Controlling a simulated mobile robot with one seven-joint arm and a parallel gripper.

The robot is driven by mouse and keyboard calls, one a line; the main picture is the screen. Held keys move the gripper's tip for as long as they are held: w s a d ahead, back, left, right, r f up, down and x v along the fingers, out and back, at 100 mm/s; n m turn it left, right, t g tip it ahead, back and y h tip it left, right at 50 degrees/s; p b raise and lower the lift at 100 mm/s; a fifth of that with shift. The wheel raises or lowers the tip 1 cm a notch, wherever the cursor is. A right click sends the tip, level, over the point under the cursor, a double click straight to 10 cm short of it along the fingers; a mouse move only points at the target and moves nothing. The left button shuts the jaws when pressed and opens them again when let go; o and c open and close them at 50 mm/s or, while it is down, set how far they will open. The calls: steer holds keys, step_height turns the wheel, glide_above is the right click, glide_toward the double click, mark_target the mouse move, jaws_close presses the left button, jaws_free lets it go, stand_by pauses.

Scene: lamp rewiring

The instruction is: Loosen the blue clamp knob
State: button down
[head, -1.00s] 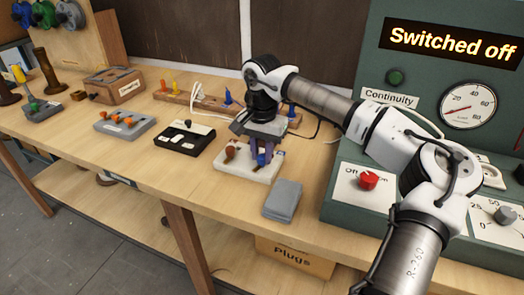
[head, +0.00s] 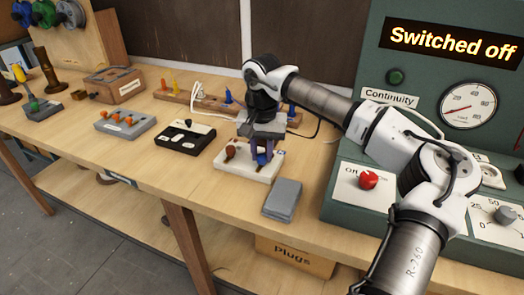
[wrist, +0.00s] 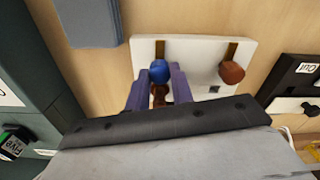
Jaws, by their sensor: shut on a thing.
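The blue clamp knob (wrist: 160,71) sits on a white clamp block (wrist: 207,52), over one of its two brass-coloured slots. My gripper (wrist: 161,80) points down over the block, with its purple fingers on either side of the blue knob, shut on it. A brown-red knob (wrist: 232,72) stands over the other slot, outside the fingers. In the head view the white block (head: 235,171) is on the bench, with the brown knob (head: 231,153) left of my gripper (head: 262,160). There the blue knob is mostly hidden by the fingers.
A grey box (head: 282,199) lies just in front of the block. A black switch box (head: 185,138) stands to the left. The green test panel (head: 342,207) stands right, its sign reading "Switched off". A wooden rail (head: 205,101) with coloured pegs lies behind.

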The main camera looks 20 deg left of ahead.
mark_target(262, 155)
steer(key=c, duration=1.2)
jaws_free()
step_height(262, 155, up, 14)
steer(key=b, duration=0.1)
steer(key=shift+f, duration=0.1)
